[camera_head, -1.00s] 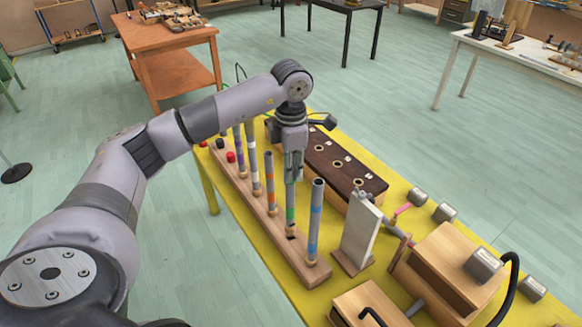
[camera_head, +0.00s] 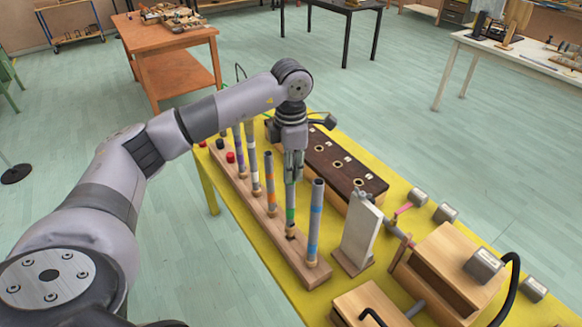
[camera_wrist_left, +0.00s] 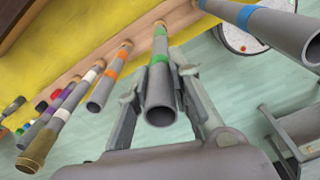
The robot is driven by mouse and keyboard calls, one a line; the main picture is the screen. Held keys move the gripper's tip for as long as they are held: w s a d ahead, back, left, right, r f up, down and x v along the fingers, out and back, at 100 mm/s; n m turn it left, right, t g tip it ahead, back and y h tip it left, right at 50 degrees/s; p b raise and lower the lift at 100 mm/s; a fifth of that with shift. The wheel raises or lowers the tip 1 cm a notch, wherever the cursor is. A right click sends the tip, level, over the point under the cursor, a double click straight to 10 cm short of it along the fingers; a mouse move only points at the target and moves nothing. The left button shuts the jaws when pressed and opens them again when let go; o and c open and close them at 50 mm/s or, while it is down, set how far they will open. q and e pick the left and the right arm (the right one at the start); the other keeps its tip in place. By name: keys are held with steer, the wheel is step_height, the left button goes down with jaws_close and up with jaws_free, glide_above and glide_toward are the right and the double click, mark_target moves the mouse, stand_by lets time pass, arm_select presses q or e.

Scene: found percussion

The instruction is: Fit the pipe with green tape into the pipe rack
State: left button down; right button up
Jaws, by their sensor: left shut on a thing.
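The pipe with green tape (camera_head: 290,213) stands upright at the wooden pipe rack (camera_head: 284,239), between the orange-taped pipe (camera_head: 270,187) and the blue-taped pipe (camera_head: 315,222). My left gripper (camera_head: 292,172) is shut on its upper part. In the left wrist view the green-taped pipe (camera_wrist_left: 160,96) lies between the two fingers, its open end toward the camera. Its lower end meets the rack (camera_wrist_left: 141,30) there, in line with the other pipes. I cannot tell how deep its foot sits in its hole. My right gripper is not in view.
Several other taped pipes stand close by in the rack, such as the white-taped one (camera_head: 253,160). A dark-topped wooden box (camera_head: 345,170) lies behind my gripper. A grey plate on a stand (camera_head: 361,230) is to the right on the yellow table (camera_head: 255,245).

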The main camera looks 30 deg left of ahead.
arm_select(q)
steer(key=shift+f+b, duration=1.35)
steer(key=shift+f, duration=0.35)
steer(key=c, duration=1.4)
jaws_free()
steer(key=shift+o, duration=0.2)
step_height(320, 180, up, 12)
steer(key=shift+f, duration=0.1)
